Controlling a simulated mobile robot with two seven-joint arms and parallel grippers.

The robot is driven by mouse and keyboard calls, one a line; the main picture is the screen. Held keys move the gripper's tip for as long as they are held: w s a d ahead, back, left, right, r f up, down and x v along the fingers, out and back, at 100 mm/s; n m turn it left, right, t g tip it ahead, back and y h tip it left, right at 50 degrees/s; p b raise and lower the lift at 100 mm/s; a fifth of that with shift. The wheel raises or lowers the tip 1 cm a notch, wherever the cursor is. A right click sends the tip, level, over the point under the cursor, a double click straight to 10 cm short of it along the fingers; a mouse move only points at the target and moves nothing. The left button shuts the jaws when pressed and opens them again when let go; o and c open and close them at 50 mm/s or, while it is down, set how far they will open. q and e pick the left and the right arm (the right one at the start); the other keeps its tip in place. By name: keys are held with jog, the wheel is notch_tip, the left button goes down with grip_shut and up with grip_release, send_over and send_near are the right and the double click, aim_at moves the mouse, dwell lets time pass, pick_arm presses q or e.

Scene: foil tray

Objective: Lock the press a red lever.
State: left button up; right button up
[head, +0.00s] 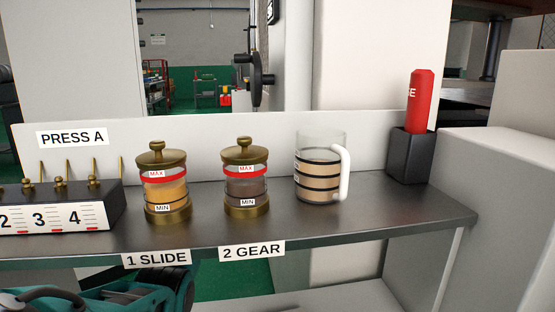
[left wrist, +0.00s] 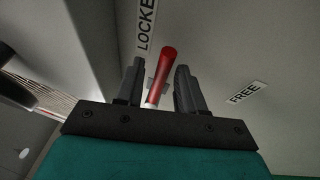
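In the left wrist view a red lever (left wrist: 166,62) with a rounded red end stands out from a pale panel (left wrist: 225,60). A label reading "LOCKE", cut off by the frame edge (left wrist: 147,22), is just above and left of the lever. A "FREE" label (left wrist: 247,93) is farther off to the right. My left gripper (left wrist: 160,68) is open, one dark finger on each side of the lever. I cannot tell whether either finger touches it. The lever's lower end is partly hidden near the gripper. My right gripper is in neither view.
The head view shows a metal shelf (head: 400,205) with two brass-lidded oil jars (head: 165,190) (head: 246,185) and a clear handled jug (head: 320,165). A red bottle (head: 421,100) stands in a black holder (head: 411,155). A "PRESS A" sign (head: 72,138) is at left.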

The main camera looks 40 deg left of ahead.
pick_arm(q)
jog(key=shift+f, duration=0.1)
jog(key=p+v, duration=0.1)
jog(key=v, duration=1.2)
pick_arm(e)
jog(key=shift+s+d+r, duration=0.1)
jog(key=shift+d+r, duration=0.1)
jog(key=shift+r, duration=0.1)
